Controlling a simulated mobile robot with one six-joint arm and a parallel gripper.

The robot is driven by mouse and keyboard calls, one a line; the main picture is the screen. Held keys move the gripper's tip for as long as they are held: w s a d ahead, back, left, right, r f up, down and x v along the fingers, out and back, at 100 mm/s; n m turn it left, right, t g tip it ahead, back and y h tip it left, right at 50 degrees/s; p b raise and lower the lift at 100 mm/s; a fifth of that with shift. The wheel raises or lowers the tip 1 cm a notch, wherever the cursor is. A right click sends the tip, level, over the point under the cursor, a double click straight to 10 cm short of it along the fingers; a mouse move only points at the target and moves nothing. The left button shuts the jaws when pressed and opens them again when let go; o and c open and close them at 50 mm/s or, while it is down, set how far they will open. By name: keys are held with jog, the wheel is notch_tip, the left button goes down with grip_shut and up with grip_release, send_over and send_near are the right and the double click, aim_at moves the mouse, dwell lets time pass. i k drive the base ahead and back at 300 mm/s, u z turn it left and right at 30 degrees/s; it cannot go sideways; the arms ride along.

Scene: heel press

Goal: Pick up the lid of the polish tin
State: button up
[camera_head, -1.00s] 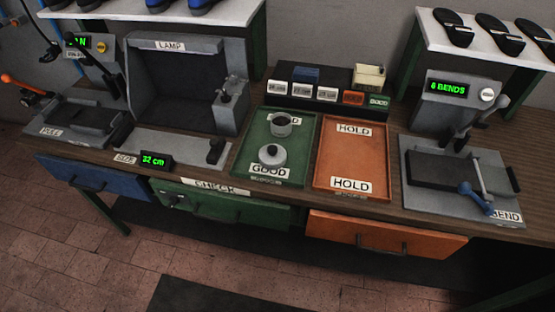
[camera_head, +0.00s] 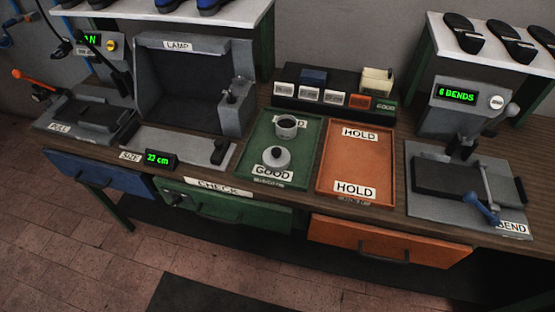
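The polish tin (camera_head: 287,126) is a small round grey tin with a dark inside. It stands open toward the back of the green GOOD tray (camera_head: 249,153). The lid (camera_head: 277,158) is a pale grey disc with a dark round knob on top. It lies in the same tray, in front of the tin and apart from it, just behind the front GOOD label. My gripper is not in view.
The orange HOLD tray (camera_head: 358,160) beside the green tray is empty. A rack of small labelled blocks (camera_head: 332,98) stands behind both trays. The lamp box (camera_head: 190,85) is at left, the bend machine (camera_head: 465,180) at right. Drawers (camera_head: 387,243) below are shut.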

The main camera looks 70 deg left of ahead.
aim_at(275, 158)
jog(key=z, duration=0.05)
jog(key=k, duration=2.25)
jog(key=u, duration=1.45)
jog(key=i, duration=0.95)
